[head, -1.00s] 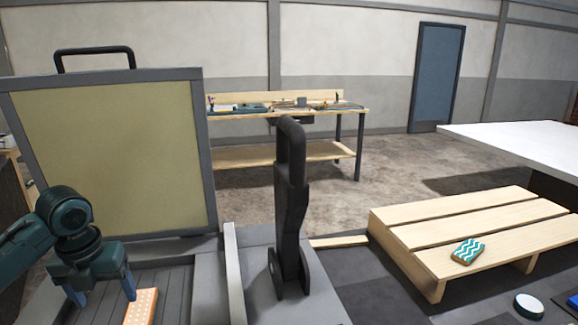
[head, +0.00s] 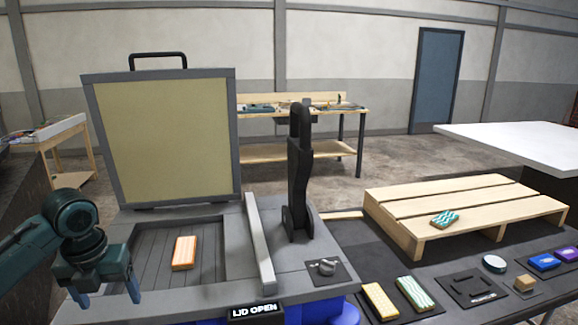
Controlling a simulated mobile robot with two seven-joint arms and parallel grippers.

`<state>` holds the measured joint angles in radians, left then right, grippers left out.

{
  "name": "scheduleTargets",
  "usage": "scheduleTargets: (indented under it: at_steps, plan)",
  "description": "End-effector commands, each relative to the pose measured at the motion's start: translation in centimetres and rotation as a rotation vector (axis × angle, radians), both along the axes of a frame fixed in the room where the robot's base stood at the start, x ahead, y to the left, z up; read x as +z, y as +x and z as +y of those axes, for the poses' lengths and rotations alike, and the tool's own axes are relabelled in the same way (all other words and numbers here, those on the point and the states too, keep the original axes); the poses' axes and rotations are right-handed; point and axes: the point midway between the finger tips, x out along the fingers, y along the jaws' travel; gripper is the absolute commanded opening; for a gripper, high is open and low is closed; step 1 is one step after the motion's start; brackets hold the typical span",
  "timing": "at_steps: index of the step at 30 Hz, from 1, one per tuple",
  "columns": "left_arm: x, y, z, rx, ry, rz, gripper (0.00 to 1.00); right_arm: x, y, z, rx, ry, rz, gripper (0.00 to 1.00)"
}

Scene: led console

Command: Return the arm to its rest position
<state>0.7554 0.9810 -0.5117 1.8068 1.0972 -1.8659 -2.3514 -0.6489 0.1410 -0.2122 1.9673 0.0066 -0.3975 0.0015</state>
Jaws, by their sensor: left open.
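My left arm comes in from the left edge of the head view. Its gripper (head: 108,297) is open and empty at the lower left, its blue fingertips pointing down. It shows in front of the console's left side, apart from the orange block. The orange block (head: 184,253) with pale marks lies on the slatted floor of the open console tray (head: 150,262). My right gripper is not in view.
The console's raised lid (head: 165,140) stands behind the tray. A black upright lever (head: 299,175) and a grey bar (head: 260,243) stand right of the tray. Yellow (head: 380,301) and green (head: 414,293) blocks lie to the right, and a wooden pallet (head: 470,205) beyond.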

Motion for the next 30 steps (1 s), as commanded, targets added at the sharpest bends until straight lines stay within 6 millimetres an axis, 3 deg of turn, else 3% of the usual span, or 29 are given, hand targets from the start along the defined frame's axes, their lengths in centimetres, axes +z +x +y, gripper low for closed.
scheduleTargets:
  at_steps: [1, 8, 14, 18, 21, 25, 30]
  plan:
    - [-1.8, 0.2, -1.1, 0.044, -0.027, -0.011, 0.76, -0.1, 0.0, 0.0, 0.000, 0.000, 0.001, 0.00]
    - [-9.4, 1.1, -6.4, 0.368, -0.197, -0.112, 0.76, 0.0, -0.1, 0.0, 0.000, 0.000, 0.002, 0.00]
    - [-16.9, -0.4, -12.2, 0.777, -0.447, -0.169, 0.76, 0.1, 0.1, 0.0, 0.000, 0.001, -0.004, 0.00]
    - [-22.0, -3.4, -16.5, 1.177, -0.695, -0.168, 0.76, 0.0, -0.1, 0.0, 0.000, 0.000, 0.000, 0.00]
    - [-24.6, -6.4, -18.8, 1.477, -0.873, -0.144, 0.76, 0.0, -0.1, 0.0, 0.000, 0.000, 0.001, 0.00]
    - [-26.6, -10.6, -20.5, 1.840, -1.087, -0.097, 0.76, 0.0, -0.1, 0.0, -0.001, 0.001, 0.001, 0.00]
    - [-27.5, -15.0, -21.1, 2.160, -1.287, -0.040, 0.76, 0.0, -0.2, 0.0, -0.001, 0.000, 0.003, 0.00]
